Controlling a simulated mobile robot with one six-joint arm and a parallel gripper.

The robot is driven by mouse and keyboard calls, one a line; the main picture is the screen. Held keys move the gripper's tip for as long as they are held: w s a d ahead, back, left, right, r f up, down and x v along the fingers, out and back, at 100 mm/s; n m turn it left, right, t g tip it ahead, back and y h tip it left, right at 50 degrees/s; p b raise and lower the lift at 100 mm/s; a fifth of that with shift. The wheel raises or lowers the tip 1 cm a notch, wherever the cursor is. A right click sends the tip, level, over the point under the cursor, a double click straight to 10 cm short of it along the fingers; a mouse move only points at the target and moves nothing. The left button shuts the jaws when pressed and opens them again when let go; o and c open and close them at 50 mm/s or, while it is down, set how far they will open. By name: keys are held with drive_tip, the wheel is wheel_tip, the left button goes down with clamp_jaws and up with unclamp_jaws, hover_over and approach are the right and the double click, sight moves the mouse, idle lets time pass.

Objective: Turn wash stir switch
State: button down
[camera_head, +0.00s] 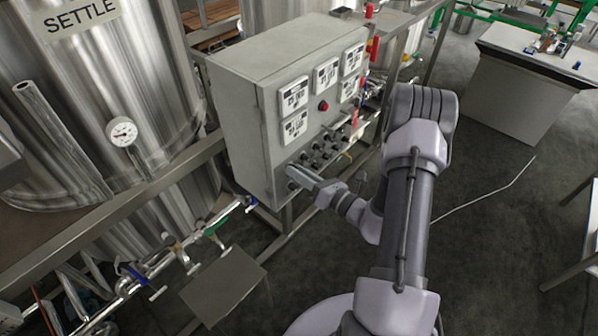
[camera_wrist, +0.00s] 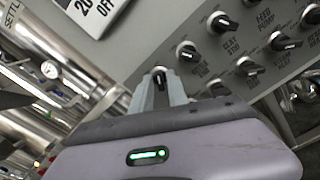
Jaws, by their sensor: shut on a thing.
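The grey control box (camera_head: 262,95) carries several black rotary switches in rows on its lower front face. In the wrist view, my gripper (camera_wrist: 160,86) reaches to a black switch knob (camera_wrist: 160,73) at the left end of a row, and its two fingers are shut around that knob. The label of the held knob is hidden by my gripper. Another switch (camera_wrist: 187,50) sits just up and right of it, with a small label ending in what looks like STIR. In the head view, my gripper (camera_head: 298,178) is against the box's lower left front, and its fingertips are hard to make out.
A steel tank marked SETTLE (camera_head: 80,90) stands left of the box. Pipes with blue and green valve handles (camera_head: 215,225) run below it. A grey step (camera_head: 225,285) is on the floor.

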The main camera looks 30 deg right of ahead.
drive_tip(key=c, duration=1.5)
unclamp_jaws()
drive_tip(key=p+v, duration=0.2)
drive_tip(key=v, duration=1.5)
drive_tip(key=shift+s, duration=0.2)
drive_tip(key=shift+d, duration=0.1)
